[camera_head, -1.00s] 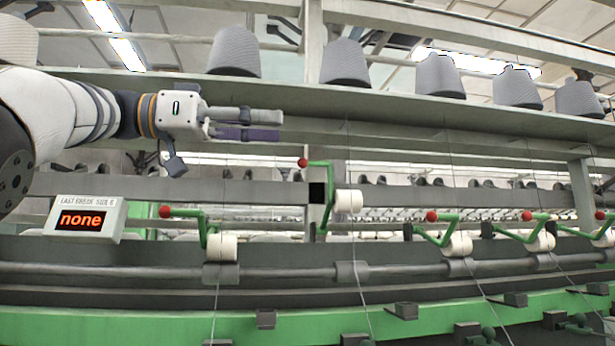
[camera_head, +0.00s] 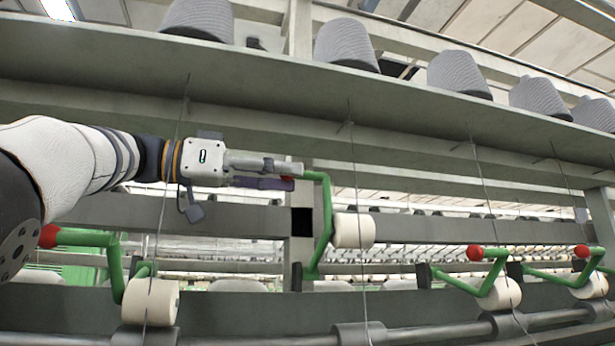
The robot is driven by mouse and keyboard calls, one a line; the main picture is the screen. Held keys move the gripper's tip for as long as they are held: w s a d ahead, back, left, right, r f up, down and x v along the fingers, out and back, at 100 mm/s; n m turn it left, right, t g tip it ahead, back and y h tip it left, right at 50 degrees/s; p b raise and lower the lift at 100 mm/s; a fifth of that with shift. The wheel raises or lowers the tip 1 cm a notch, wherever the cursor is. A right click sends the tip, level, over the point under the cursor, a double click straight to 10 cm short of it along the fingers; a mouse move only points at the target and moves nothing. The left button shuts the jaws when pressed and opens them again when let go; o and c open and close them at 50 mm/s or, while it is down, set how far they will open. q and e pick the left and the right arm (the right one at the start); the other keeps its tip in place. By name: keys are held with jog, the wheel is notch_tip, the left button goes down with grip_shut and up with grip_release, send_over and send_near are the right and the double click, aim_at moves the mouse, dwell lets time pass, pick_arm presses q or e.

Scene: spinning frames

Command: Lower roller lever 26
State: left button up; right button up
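The raised roller lever (camera_head: 325,220) is green, bent and upright, beside a white roller (camera_head: 354,230) right of the middle. I cannot read any number on it. Its red ball (camera_head: 287,178) is mostly hidden by my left gripper (camera_head: 298,177). The gripper reaches in from the left, with one finger above the other. The fingers are apart, and a bit of the red ball shows between their tips. Whether they touch the ball I cannot tell. My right gripper is out of view.
Another green lever (camera_head: 115,265) with a red ball lies low at the left, under my arm. Two more low levers (camera_head: 490,280) (camera_head: 592,265) are at the right. A shelf (camera_head: 300,95) with grey cones runs above my gripper. Thin yarns hang in front.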

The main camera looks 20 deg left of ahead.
aim_at(322, 177)
pick_arm(q)
jog(key=x, duration=0.4)
jog(key=shift+w+d, duration=0.15)
jog(key=shift+w, duration=0.05)
grip_shut()
jog(key=s+d+f+m, duration=0.3)
jog(key=s+f+m, duration=0.1)
jog(key=f+m, duration=0.1)
jog(key=shift+s+f+m, duration=0.35)
jog(key=shift+f+m, duration=0.05)
jog(key=shift+f, duration=0.2)
grip_release()
jog(key=shift+w+f, duration=0.1)
jog(key=shift+w, duration=0.1)
